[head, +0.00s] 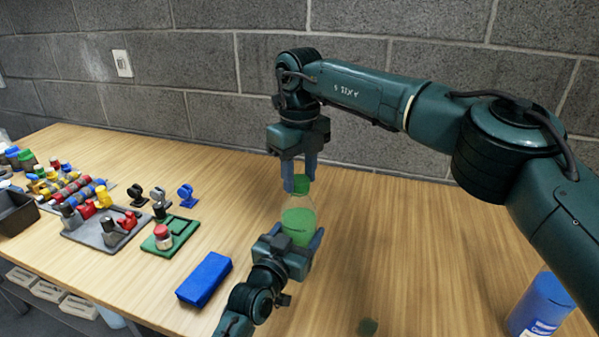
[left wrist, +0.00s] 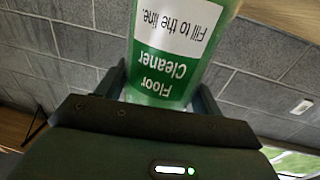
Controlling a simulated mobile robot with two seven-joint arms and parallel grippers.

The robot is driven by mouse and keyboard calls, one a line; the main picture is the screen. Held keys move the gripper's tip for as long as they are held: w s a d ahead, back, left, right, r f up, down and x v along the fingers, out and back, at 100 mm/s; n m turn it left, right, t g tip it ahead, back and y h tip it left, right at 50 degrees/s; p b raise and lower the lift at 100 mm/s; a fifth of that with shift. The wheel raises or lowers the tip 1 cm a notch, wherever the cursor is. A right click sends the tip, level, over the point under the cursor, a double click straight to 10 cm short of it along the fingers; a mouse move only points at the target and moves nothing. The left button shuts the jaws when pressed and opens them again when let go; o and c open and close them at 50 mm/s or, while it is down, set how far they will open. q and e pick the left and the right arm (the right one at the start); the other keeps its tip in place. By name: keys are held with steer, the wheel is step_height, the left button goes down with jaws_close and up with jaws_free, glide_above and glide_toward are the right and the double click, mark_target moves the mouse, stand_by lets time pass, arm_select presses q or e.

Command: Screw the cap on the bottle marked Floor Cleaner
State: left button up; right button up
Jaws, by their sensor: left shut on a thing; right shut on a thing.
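The Floor Cleaner bottle (head: 299,222) is clear with green contents and stands upright near the middle of the head view. In the left wrist view its green and white label (left wrist: 170,60) reads "Floor Cleaner" and "Fill to the line." My left gripper (head: 300,245) is shut around its lower body, with a finger on each side. A green cap (head: 301,183) is at the bottle's top. My right gripper (head: 299,180) points down from above and is shut on the cap. Whether the cap is seated on the neck cannot be told.
A blue block (head: 204,279) lies on the table (head: 420,250) left of my left arm. Trays with small coloured parts (head: 105,232) stand farther left. A blue bottle (head: 541,304) stands at the lower right. The table's right middle is mostly clear.

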steer(key=m, duration=0.6)
steer(key=shift+m, duration=0.4)
steer(key=m, duration=1)
steer(key=shift+a, duration=0.1)
steer(key=m, duration=0.4)
steer(key=shift+m, duration=0.3)
steer(key=m, duration=1.2)
steer(key=shift+m, duration=0.4)
steer(key=o, duration=0.9)
steer(key=shift+w, duration=0.1)
